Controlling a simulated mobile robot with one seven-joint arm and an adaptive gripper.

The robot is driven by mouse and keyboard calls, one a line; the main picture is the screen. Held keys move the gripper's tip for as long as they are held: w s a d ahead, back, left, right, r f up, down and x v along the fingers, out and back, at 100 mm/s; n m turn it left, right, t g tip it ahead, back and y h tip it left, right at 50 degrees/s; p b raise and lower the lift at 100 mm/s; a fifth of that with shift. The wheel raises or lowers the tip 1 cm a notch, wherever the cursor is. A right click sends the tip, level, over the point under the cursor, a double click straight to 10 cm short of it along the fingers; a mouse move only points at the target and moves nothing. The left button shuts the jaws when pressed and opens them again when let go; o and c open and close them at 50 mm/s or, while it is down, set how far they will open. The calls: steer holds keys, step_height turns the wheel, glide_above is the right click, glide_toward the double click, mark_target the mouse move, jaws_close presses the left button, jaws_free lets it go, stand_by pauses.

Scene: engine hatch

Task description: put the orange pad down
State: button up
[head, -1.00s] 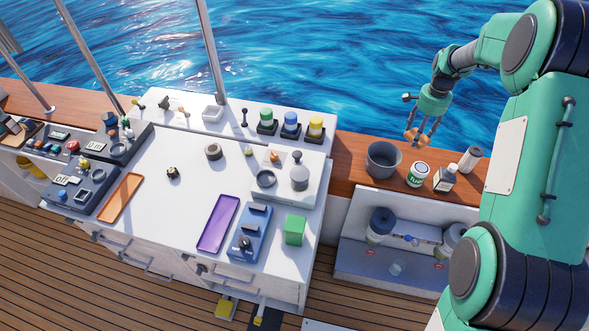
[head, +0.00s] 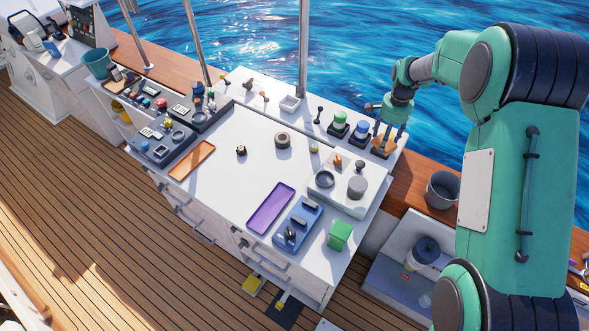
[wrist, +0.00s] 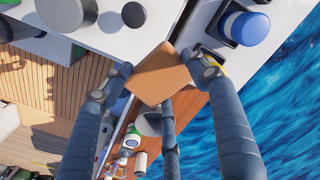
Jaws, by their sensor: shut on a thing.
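The orange pad (wrist: 160,74) is a flat, roughly square piece held between the fingers of my gripper (wrist: 163,82) in the wrist view. In the head view, my gripper (head: 392,128) points down at the right end of the raised back shelf (head: 262,99), with the pad (head: 380,145) at its fingertips. It is beside the blue round button (head: 361,129) and the green one (head: 339,120). I cannot tell whether the pad touches anything below.
The white counter (head: 225,165) has a wide clear middle. On it are an orange tray (head: 192,160), a purple tray (head: 270,208), a blue block with dark handles (head: 298,222) and a green cube (head: 340,235). A grey bucket (head: 441,190) stands on the wooden ledge to the right.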

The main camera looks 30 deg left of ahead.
steer(key=s+a+n+p, duration=0.1)
steer(key=s+a, duration=0.3)
steer(key=a, duration=0.4)
steer(key=s+a+n+p, duration=0.1)
steer(key=s+a, duration=0.3)
steer(key=a, duration=0.3)
steer(key=n+p, duration=0.2)
glide_above(292, 170)
steer(key=shift+f, duration=2.55)
steer(key=shift+d, duration=0.1)
steer(key=shift+f+p, duration=0.4)
steer(key=shift+f, duration=2.75)
steer(key=shift+f, duration=0.1)
steer(key=shift+f, duration=1.8)
steer(key=shift+f, duration=0.1)
